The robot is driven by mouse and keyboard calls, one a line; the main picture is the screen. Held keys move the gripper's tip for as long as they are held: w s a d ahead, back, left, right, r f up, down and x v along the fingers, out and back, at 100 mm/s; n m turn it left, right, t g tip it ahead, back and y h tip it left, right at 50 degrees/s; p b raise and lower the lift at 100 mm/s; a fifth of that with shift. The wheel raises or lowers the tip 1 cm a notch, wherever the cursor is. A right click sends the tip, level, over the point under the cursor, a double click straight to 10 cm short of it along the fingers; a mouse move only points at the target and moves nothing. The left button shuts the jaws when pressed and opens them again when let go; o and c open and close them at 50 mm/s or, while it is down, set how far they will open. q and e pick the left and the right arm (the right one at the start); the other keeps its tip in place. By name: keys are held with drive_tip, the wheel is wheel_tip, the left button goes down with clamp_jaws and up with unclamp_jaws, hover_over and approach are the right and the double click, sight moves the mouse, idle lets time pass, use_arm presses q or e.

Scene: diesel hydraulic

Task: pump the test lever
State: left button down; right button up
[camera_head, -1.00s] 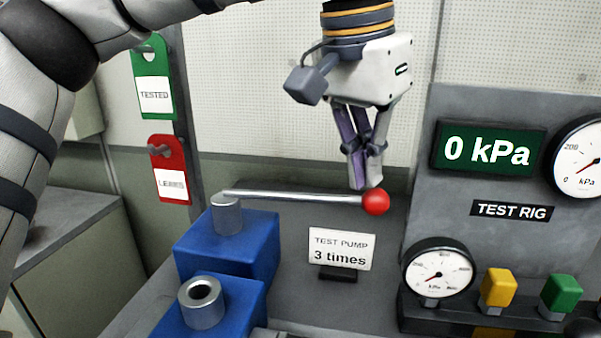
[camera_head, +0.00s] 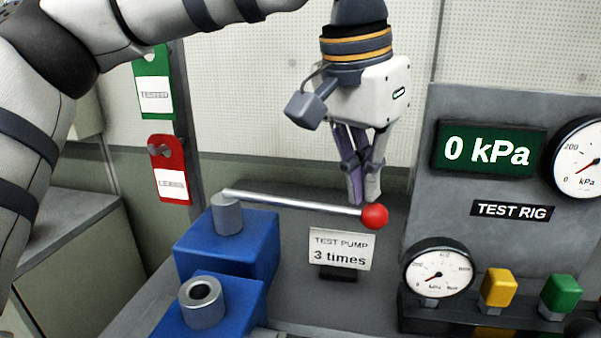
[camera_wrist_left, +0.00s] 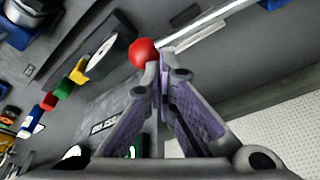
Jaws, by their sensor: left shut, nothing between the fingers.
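The test lever (camera_head: 290,201) is a silver rod with a red ball (camera_head: 375,216) at its right end. It rises from a blue pump block (camera_head: 228,245) and slopes slightly down to the right. My left gripper (camera_head: 364,200) points down with its fingers shut and empty, its tips at the rod beside the ball. In the left wrist view the fingertips (camera_wrist_left: 158,60) lie close to the red ball (camera_wrist_left: 143,53) and the rod (camera_wrist_left: 205,23); whether they touch is hard to tell. My right gripper is not in view.
A sign reading "TEST PUMP 3 times" (camera_head: 341,249) stands below the lever. The test rig panel (camera_head: 470,240) at the right shows 0 kPa on its display (camera_head: 487,149), with gauges and yellow and green blocks. Green and red tags (camera_head: 168,170) hang at the left.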

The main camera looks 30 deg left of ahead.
use_arm(q)
drive_tip(key=shift+s+x, duration=0.25)
drive_tip(key=shift+x, duration=0.85)
drive_tip(key=shift+a, duration=0.1)
drive_tip(key=w+d+v, duration=0.1)
drive_tip(key=w+v, duration=0.1)
drive_tip(key=v, duration=0.8)
drive_tip(key=shift+r, duration=0.3)
drive_tip(key=shift+w, duration=0.15)
idle(2.4)
idle(0.4)
drive_tip(key=shift+s+a+f+x, duration=0.15)
drive_tip(key=shift+s+x, duration=0.25)
drive_tip(key=shift+x, duration=1.3)
drive_tip(key=shift+s+a+f+x, duration=0.15)
drive_tip(key=shift+s+x, duration=0.2)
drive_tip(key=shift+x, duration=1.35)
drive_tip(key=shift+s+a+x, duration=0.15)
drive_tip(key=shift+s+x, duration=0.25)
drive_tip(key=shift+x, duration=1.3)
drive_tip(key=w+d+v, duration=0.1)
drive_tip(key=w+v, duration=0.1)
drive_tip(key=v, duration=0.8)
drive_tip(key=shift+w+r, duration=0.15)
drive_tip(key=shift+r, duration=0.25)
